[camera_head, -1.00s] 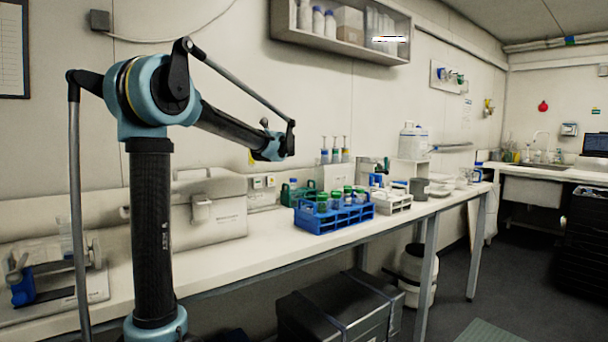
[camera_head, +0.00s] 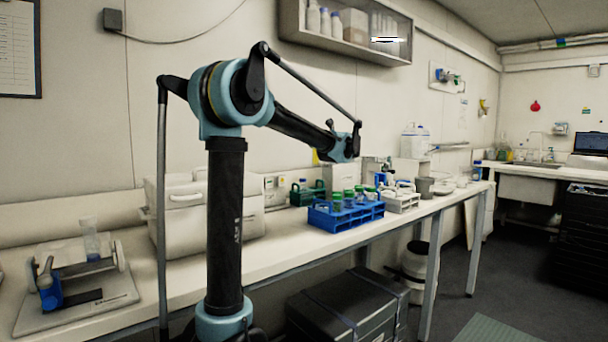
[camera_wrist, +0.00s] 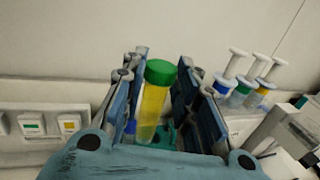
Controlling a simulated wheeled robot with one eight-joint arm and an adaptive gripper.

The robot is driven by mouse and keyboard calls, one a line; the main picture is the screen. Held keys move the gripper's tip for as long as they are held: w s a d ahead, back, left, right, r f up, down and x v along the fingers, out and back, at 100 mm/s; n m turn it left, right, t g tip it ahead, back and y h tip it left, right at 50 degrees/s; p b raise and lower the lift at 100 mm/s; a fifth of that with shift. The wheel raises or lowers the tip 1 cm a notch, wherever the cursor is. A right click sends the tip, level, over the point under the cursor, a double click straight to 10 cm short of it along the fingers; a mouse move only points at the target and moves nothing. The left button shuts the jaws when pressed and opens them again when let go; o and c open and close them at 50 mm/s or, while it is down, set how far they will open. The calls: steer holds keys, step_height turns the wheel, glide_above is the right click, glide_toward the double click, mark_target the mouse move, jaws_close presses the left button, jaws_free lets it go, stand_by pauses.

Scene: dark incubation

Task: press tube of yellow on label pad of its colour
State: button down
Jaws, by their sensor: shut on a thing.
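A tube of yellow (camera_wrist: 152,108) with a green cap stands nearly upright between the fingers of my gripper (camera_wrist: 157,100) in the wrist view. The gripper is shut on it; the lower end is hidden. In the head view my gripper (camera_head: 345,148) is high over the bench near the wall, with a small yellow patch beside it that may be the tube. Two white wall plates show at the wrist view's left: one with a green mark (camera_wrist: 33,125) and one with a yellow mark (camera_wrist: 70,123). Both are apart from the tube.
A blue rack (camera_head: 345,217) with green-capped tubes stands on the bench below my arm, with a white rack (camera_head: 403,203) to its right. A large white case (camera_head: 190,225) stands at the left. Plungers with coloured collars (camera_wrist: 240,90) show at right in the wrist view.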

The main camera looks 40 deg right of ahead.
steer(key=s+a+f+n+y, duration=0.55)
steer(key=a+f+y, duration=0.25)
steer(key=a+f, duration=0.25)
steer(key=w, duration=1)
steer(key=shift+w+a, duration=0.3)
steer(key=shift+a, duration=0.15)
steer(key=shift+w, duration=0.45)
stand_by(0.5)
steer(key=shift+s, duration=0.1)
stand_by(0.5)
steer(key=s, duration=0.6)
steer(key=shift+s+d, duration=0.25)
steer(key=shift+s, duration=0.15)
stand_by(0.5)
stand_by(0.5)
